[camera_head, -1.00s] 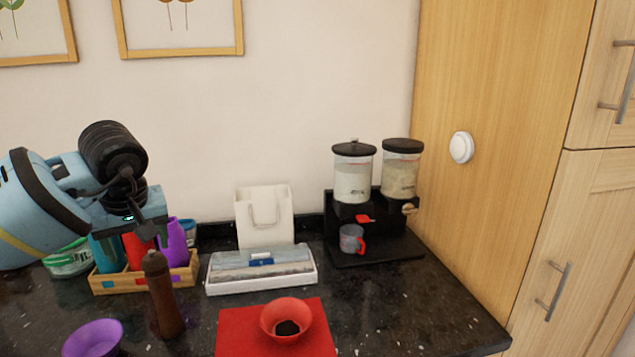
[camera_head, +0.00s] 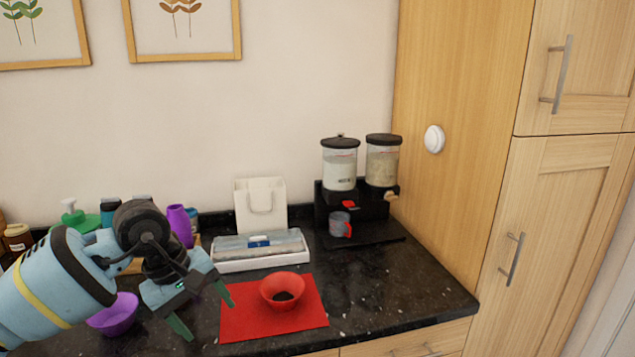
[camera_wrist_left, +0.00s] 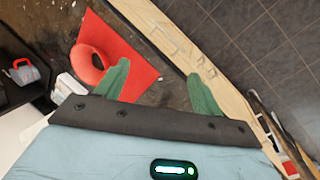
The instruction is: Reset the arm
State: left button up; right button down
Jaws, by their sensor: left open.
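My left arm comes in from the left of the head view, and its gripper (camera_head: 205,311) is open and empty, with green fingers spread, just left of the red mat (camera_head: 315,316). In the left wrist view the left gripper (camera_wrist_left: 160,82) also shows open, with nothing between its fingers. A red bowl (camera_head: 283,291) with dark contents stands on the mat; it shows in the wrist view too (camera_wrist_left: 88,64). A purple bowl (camera_head: 114,315) sits partly behind my left arm. My right gripper is in neither view.
A dispenser (camera_head: 352,205) with two clear canisters stands at the back right, a red-handled cup (camera_head: 339,225) under it. The dark counter (camera_head: 400,290) is clear at right.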

pick_arm(q)
jog(key=s+d+f+n+g+h, duration=0.1)
jog(key=s+d+f+n+h, duration=0.1)
jog(key=s+d+n+h, duration=0.6)
jog(key=s+d+f+n+g+h, duration=0.1)
jog(key=s+d+f+n+h, duration=0.15)
jog(key=d+n+h, duration=0.55)
jog(key=s+a+f+n+t+y, duration=0.1)
jog(key=a+f+n+t+y, duration=0.25)
jog(key=n+t, duration=0.45)
jog(key=a+f+n+t+y, duration=0.25)
jog(key=f+n, duration=0.25)
jog(key=n, duration=0.7)
jog(key=s+a+f+n+t+y, duration=0.15)
jog(key=f+n+t+y, duration=0.35)
jog(key=n, duration=0.5)
jog(key=s+a+f+n+g+y, duration=0.3)
jog(key=s+a+f+n, duration=0.1)
jog(key=s+f+n, duration=0.4)
jog(key=s+a+f+n+g+y, duration=0.3)
jog(key=s+a+f+n, duration=0.2)
jog(key=s+f+n, duration=0.3)
jog(key=s+f, duration=0.3)
jog(key=shift+s+a, duration=0.2)
jog(key=shift+s, duration=0.1)
